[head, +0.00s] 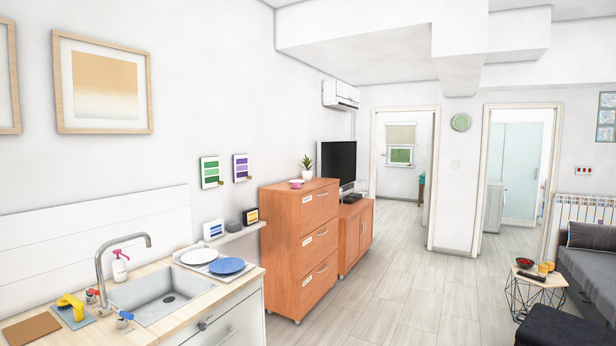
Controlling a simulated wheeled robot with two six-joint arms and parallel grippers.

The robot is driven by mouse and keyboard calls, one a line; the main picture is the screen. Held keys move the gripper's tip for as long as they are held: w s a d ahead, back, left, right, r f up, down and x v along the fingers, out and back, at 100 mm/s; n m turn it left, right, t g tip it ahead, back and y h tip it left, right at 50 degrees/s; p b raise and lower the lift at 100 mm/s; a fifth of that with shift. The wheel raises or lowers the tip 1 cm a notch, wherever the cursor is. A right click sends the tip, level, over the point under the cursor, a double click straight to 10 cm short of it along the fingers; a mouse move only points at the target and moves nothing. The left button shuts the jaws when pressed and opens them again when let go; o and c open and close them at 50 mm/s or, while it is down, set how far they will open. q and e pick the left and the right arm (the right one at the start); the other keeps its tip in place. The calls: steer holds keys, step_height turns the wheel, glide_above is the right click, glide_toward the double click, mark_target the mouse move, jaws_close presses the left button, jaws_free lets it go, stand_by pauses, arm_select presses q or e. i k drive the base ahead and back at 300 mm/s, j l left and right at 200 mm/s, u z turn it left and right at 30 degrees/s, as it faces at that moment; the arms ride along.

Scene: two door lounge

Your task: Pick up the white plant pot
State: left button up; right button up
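The white plant pot (307,175) is small and holds a green plant (306,162). It stands upright on top of the orange-brown wooden drawer cabinet (299,240), near its back edge, some way off in the middle of the head view. A small pink bowl-like object (296,184) is on the same cabinet top, in front of and to the left of the pot. Nothing covers the pot. Neither of my grippers shows in the head view.
A counter with a sink (165,297), a faucet (120,255) and plates (227,265) is at the left. A low cabinet (355,235) with a TV (338,164) stands behind the drawers. A side table (535,290) and a sofa (590,268) are at the right. The middle floor (400,290) is clear.

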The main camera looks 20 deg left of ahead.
mark_target(307, 175)
steer(key=i+j+u, duration=0.1)
steer(key=i, duration=0.7)
steer(key=i+j+u, duration=0.1)
steer(key=i+j, duration=0.15)
steer(key=i, duration=0.55)
steer(key=i+u, duration=0.15)
steer(key=i, duration=0.7)
steer(key=i+u, duration=0.1)
steer(key=i, duration=0.7)
steer(key=i+u, duration=0.1)
steer(key=i, duration=0.7)
steer(key=i+l+u, duration=0.1)
steer(key=i+l, duration=0.15)
steer(key=i, duration=0.6)
steer(key=i+l+u, duration=0.1)
steer(key=i+u, duration=0.4)
steer(key=i+l+u, duration=0.25)
steer(key=u, duration=0.25)
steer(key=i+l+u, duration=0.3)
steer(key=u, duration=0.2)
steer(key=i+l+u, duration=0.15)
steer(key=l+u, duration=0.35)
